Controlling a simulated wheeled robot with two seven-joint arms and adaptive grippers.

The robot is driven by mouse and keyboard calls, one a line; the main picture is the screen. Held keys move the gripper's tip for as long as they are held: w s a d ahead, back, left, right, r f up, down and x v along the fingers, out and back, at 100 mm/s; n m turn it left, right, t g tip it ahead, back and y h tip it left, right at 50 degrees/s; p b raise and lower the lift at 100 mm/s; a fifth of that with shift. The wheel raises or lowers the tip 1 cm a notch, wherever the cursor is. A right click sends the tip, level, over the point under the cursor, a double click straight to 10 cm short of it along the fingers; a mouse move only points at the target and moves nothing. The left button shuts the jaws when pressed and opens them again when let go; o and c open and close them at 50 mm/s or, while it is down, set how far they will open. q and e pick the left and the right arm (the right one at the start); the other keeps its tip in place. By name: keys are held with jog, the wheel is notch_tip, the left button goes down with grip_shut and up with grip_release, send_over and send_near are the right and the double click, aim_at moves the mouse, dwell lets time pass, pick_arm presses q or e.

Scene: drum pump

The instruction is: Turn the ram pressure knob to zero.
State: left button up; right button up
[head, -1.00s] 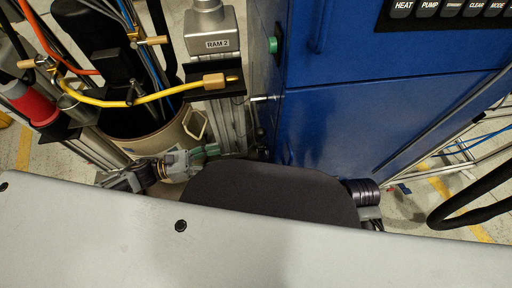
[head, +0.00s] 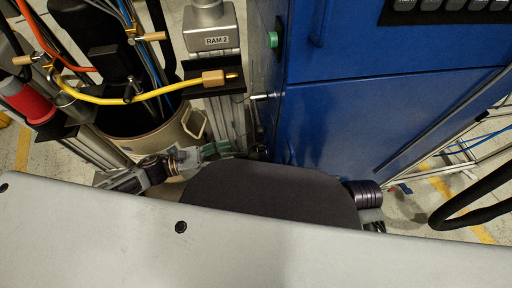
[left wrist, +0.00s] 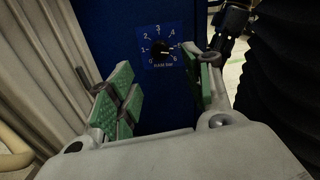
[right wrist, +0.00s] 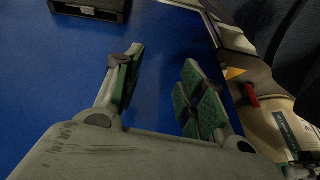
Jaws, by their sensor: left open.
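The ram pressure knob (left wrist: 161,52) is a small black knob on a dark blue dial plate numbered 0 to 6, set on the blue cabinet in the left wrist view. Its pointer is small and seems to point to the right, near 5 or 6. My left gripper (left wrist: 165,95) is open, its green pads apart, with the knob ahead between the fingers and not touched. It shows partly in the head view (head: 222,149), beside the cabinet. My right gripper (right wrist: 160,90) is open and empty, facing a plain blue panel.
The blue cabinet (head: 350,120) fills the middle right. To the left stand the drum (head: 165,138), a yellow hose (head: 150,96) and the RAM 2 post (head: 213,42). A black cable (head: 470,212) hangs at the right.

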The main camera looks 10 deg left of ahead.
aim_at(262, 147)
pick_arm(q)
jog(key=b+x, duration=0.2)
jog(key=x, duration=0.8)
pick_arm(e)
jog(key=shift+t+y, duration=0.3)
jog(key=f, duration=0.2)
jog(key=a+f, duration=0.1)
jog(key=f, duration=0.2)
jog(key=shift+w+a+f, duration=0.2)
jog(key=shift+f, duration=0.15)
pick_arm(q)
jog(key=shift+d, duration=0.1)
pick_arm(e)
jog(key=shift+w+r, duration=0.15)
pick_arm(q)
jog(key=shift+c, duration=0.7)
jog(key=c, duration=0.9)
jog(key=shift+o, duration=0.2)
pick_arm(e)
jog(key=shift+w+r, duration=0.2)
jog(key=shift+r, duration=0.05)
jog(key=shift+s, duration=0.1)
